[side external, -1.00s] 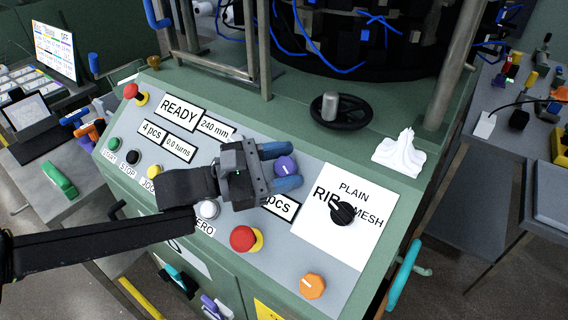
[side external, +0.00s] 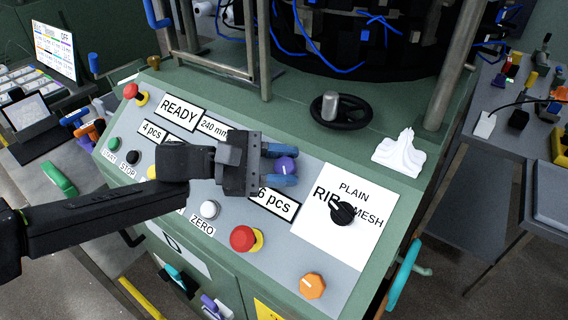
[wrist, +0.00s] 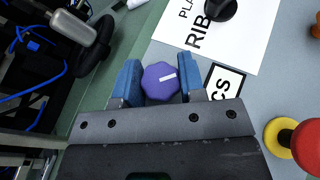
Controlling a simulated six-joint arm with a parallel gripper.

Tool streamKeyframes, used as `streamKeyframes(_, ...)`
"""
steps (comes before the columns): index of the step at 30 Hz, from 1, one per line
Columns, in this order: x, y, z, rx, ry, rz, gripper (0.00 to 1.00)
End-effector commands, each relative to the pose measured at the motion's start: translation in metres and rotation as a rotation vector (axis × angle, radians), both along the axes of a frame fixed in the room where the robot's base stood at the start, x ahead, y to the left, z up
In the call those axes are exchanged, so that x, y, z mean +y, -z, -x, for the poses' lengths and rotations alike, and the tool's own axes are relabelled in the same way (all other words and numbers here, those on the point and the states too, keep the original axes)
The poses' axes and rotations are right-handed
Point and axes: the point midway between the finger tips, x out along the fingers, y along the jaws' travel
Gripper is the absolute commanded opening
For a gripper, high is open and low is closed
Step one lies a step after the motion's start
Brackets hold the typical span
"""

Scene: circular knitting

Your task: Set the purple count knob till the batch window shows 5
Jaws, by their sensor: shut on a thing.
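The purple count knob (side external: 286,165) sits on the sloped grey panel, with a white pointer line. It also shows in the wrist view (wrist: 160,81), between my two blue fingers. My gripper (side external: 283,166) is shut on the knob, one finger on each side. The batch window (side external: 274,203) below the knob reads "6 pcs" in the side view. In the wrist view the window (wrist: 226,84) is partly hidden by my gripper, and only "CS" shows.
A black selector (side external: 343,213) on a white RIB/PLAIN/MESH plate is right of the knob. A red mushroom button (side external: 243,238), a white ZERO button (side external: 209,209) and an orange knob (side external: 312,285) lie below. A black handwheel (side external: 340,112) and a white cloth-like piece (side external: 400,152) are above.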

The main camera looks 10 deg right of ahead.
Motion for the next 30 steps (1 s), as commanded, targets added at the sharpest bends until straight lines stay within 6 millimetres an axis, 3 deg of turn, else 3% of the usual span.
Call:
streamKeyframes(15, -0.0001, -0.0021, 0.0006, -0.034, 0.066, -0.032, 0.14)
streamKeyframes(16, -0.0001, -0.0021, 0.0006, -0.034, 0.066, -0.032, 0.38)
streamKeyframes(18, -0.0001, -0.0020, 0.0006, -0.034, 0.066, -0.032, 0.45)
streamKeyframes(24, 0.0000, -0.0010, 0.0005, -0.033, 0.065, -0.033, 0.63)
streamKeyframes(30, 0.0001, -0.0004, 0.0003, -0.033, 0.064, -0.034, 0.63)
